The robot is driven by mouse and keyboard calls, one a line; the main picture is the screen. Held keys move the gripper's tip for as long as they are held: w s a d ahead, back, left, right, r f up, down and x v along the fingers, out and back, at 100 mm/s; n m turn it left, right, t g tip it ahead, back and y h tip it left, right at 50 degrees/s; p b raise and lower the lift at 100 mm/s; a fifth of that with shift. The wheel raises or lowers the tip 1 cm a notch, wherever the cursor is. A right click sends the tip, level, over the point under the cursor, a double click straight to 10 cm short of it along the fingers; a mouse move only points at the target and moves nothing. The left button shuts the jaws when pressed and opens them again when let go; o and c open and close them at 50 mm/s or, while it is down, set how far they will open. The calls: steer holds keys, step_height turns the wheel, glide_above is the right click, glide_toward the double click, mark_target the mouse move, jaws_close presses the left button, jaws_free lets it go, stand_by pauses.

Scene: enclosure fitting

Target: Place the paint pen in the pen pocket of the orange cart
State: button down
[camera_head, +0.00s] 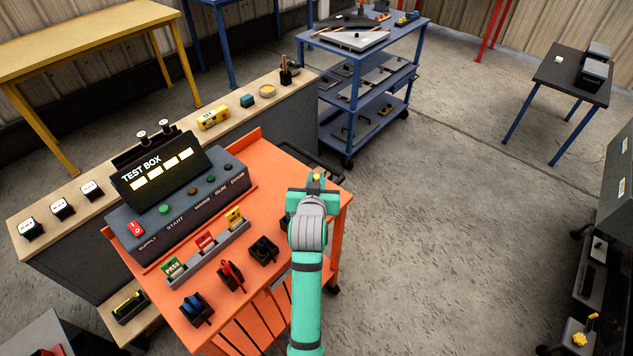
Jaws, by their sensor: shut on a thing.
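My gripper (314,189) is over the right part of the orange cart (262,172), near its right edge. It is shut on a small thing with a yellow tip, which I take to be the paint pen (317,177). Most of the pen is hidden by the gripper and wrist. On the cart top stand black holders: one with blue handles (197,308), one with red handles (231,275) and a dark one (263,250). Another dark shape is partly hidden behind my wrist. I cannot tell which is the pen pocket.
The test box (180,190) stands on the cart's left side, with a grey rack (208,252) of coloured tags before it. Behind runs a wooden-topped counter (205,140) with small items. A blue shelf cart (365,80) stands beyond.

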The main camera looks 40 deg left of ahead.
steer(key=shift+f, duration=0.45)
steer(key=c, duration=1.7)
jaws_free()
